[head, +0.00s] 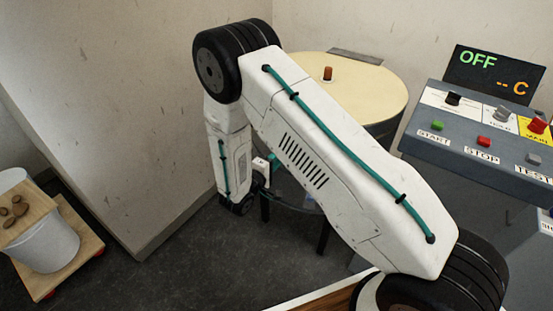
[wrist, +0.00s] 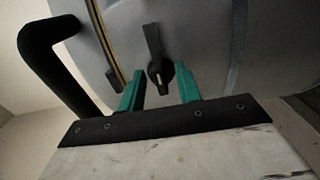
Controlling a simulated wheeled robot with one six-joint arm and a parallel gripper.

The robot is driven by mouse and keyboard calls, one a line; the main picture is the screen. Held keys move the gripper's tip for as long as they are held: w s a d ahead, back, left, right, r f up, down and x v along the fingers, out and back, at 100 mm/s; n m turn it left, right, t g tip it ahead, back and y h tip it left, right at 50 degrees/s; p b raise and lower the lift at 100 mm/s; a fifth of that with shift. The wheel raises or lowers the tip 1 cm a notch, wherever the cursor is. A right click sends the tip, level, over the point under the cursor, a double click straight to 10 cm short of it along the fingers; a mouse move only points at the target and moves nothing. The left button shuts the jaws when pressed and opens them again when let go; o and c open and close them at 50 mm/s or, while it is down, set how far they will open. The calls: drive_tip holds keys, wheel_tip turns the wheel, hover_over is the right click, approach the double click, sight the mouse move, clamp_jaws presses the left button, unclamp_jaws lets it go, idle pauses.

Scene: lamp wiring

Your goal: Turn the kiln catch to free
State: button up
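The kiln catch (wrist: 157,68) is a black turn-knob on the kiln's grey side in the wrist view. Its long lever points up in that picture, tilted slightly left, and its round base bears a small white mark. My gripper (wrist: 160,82) has two green fingers, spread apart and empty, one on each side of the catch's base. I cannot tell whether either finger touches it. In the head view the kiln (head: 375,92) is a drum with a cream lid; my arm hides the catch and most of the gripper.
A black bar handle (wrist: 45,60) stands out left of the catch, beside a vertical seam with a yellowish strip. A control panel (head: 460,145) with knobs and buttons is at the right; its display (head: 490,75) reads OFF. A bucket (head: 45,245) stands on a wheeled board at the left.

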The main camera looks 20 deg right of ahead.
drive_tip(key=v, duration=0.8)
drive_tip(key=shift+d, duration=0.1)
idle(0.3)
drive_tip(key=s+d+r+g+y, duration=0.1)
drive_tip(key=s+d+r+g, duration=0.3)
drive_tip(key=s+r+g, duration=0.25)
drive_tip(key=s+d+r+g+y, duration=0.1)
drive_tip(key=s+d+r+g, duration=0.3)
drive_tip(key=s+r+g, duration=0.3)
drive_tip(key=s+d+r+m+t+y, duration=0.1)
drive_tip(key=s+r+m+t+y, duration=0.3)
drive_tip(key=s+r+m+y, duration=0.3)
drive_tip(key=s+r+y, duration=0.5)
drive_tip(key=s+r, duration=0.6)
drive_tip(key=r, duration=0.1)
drive_tip(key=shift+d+y, duration=0.3)
